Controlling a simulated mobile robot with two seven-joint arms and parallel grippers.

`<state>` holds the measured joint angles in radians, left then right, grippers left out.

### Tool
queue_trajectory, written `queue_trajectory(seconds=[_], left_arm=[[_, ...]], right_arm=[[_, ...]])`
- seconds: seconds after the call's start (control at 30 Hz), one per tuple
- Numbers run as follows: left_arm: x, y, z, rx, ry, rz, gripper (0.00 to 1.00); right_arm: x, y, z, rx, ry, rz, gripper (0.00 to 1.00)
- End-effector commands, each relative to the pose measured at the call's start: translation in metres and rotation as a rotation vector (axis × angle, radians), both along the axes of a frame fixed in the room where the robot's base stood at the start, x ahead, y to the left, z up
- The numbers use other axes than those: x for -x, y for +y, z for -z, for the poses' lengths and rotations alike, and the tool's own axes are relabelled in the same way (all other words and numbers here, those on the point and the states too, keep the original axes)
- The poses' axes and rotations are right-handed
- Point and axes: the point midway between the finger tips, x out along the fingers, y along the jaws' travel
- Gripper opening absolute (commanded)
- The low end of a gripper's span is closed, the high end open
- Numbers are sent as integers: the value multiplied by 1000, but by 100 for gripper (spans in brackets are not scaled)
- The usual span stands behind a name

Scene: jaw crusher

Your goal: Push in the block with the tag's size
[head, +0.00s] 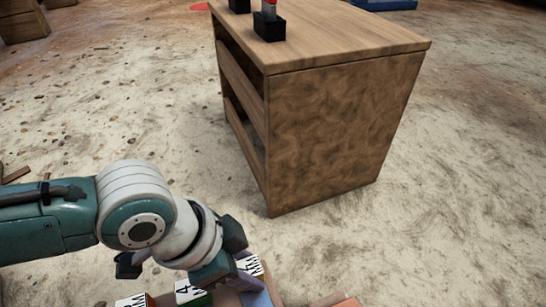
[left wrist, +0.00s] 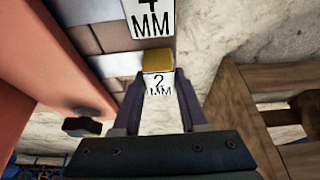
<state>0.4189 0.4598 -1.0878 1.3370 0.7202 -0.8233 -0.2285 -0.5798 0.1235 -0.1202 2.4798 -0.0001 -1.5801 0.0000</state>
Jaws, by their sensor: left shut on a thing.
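In the left wrist view, a block with a yellow side (left wrist: 157,60) and a white face marked 2 MM (left wrist: 159,84) sits between the fingertips of my left gripper (left wrist: 160,78), which is shut on it. Beside it is a white face marked 4 MM (left wrist: 152,22), partly cut off by the frame. In the head view, my left gripper (head: 243,277) is low at the bottom edge among white-faced blocks. One block shows a 4 (head: 190,292), and another (head: 132,302) is mostly cut off. The tag giving the size cannot be made out. My right gripper is not in view.
A wooden cabinet (head: 335,135) stands ahead, with a black holder (head: 269,27) on its top. Bare dusty floor (head: 110,110) lies around it. In the left wrist view, a large orange surface (left wrist: 40,75) is close on the left and wooden framing (left wrist: 270,78) is on the right.

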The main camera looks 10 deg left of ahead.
Motion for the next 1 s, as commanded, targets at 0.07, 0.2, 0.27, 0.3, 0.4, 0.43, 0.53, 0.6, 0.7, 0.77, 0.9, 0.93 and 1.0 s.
queue_trajectory(seconds=[0.07,0.2,0.27,0.3,0.4,0.43,0.53,0.6,0.7,0.77,0.9,0.93,1.0], left_arm=[[0,0,0,-1,1,-1,0],[0,0,1,-1,1,-1,0],[1,0,0,-1,1,-1,0],[4,-2,-1,0,3,-1,0],[19,-12,-5,-1,6,0,0],[24,-15,-5,-1,8,-1,0],[36,-23,-4,-2,6,-1,0],[41,-27,-2,-1,5,-1,0],[42,-28,0,0,2,1,0],[42,-29,0,2,2,1,0],[42,-29,0,2,2,1,0],[42,-29,0,3,1,1,46],[42,-29,0,3,1,1,54]], right_arm=[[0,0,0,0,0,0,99],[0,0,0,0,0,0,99],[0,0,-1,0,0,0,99],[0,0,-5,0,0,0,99],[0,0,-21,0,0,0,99],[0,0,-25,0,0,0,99],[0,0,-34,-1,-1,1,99],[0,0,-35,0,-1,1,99],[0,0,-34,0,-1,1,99],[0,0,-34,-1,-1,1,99],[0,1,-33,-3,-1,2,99],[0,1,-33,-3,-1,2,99],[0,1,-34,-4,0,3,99]])
